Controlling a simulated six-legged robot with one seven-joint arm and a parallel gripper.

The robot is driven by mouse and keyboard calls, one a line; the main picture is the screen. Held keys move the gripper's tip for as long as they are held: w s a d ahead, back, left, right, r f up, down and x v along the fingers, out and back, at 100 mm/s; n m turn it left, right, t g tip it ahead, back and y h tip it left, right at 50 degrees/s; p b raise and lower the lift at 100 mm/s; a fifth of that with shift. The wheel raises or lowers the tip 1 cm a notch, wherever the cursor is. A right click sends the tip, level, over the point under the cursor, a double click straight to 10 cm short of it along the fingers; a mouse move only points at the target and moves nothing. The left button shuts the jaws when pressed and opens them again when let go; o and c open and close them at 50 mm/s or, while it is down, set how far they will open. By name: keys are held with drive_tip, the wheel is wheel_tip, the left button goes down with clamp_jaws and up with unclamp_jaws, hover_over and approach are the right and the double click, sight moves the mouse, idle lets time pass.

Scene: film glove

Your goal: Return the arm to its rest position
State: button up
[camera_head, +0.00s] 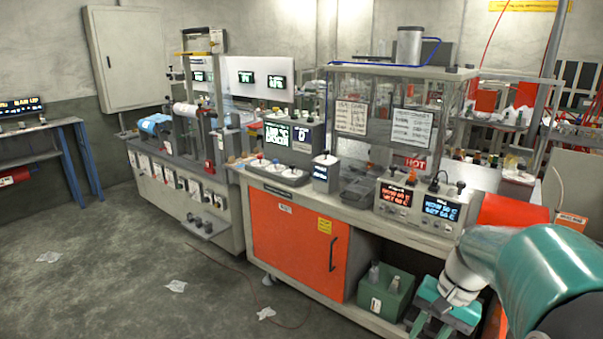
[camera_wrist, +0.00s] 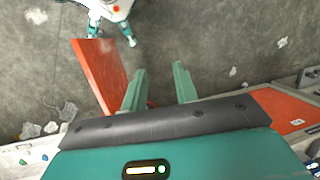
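My arm comes in from the right edge in the head view, bent downward. My gripper (camera_head: 431,328) is low at the bottom right, in front of the bench's open lower bay. In the wrist view my gripper (camera_wrist: 159,88) has its two green fingers well apart. Only grey floor shows between them, and nothing is held. An orange panel (camera_wrist: 99,72) stands just left of the fingers in the wrist view, and the left finger overlaps part of it. I cannot tell whether they touch.
The bench (camera_head: 350,195) runs along the arm's left side, with an orange door (camera_head: 298,243) and a green bin (camera_head: 386,297) in the bay beside my gripper. A blue glove-like item (camera_head: 154,123) lies on the far bench. Open floor (camera_head: 120,285) with scraps and a thin cable is at left.

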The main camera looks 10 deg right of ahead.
drive_tip(key=s+a+r+n+t+h, duration=0.1)
drive_tip(key=s+a+r+n+t, duration=0.2)
drive_tip(key=a, duration=0.5)
drive_tip(key=s+a+r+n+t+h, duration=0.2)
drive_tip(key=s+a+r+n, duration=0.1)
drive_tip(key=a, duration=0.6)
drive_tip(key=r+n, duration=0.1)
drive_tip(key=n, duration=0.1)
drive_tip(key=shift+s+a+r+n+t, duration=0.2)
drive_tip(key=shift+s+r+n+t, duration=0.1)
drive_tip(key=shift+s+n+t, duration=0.1)
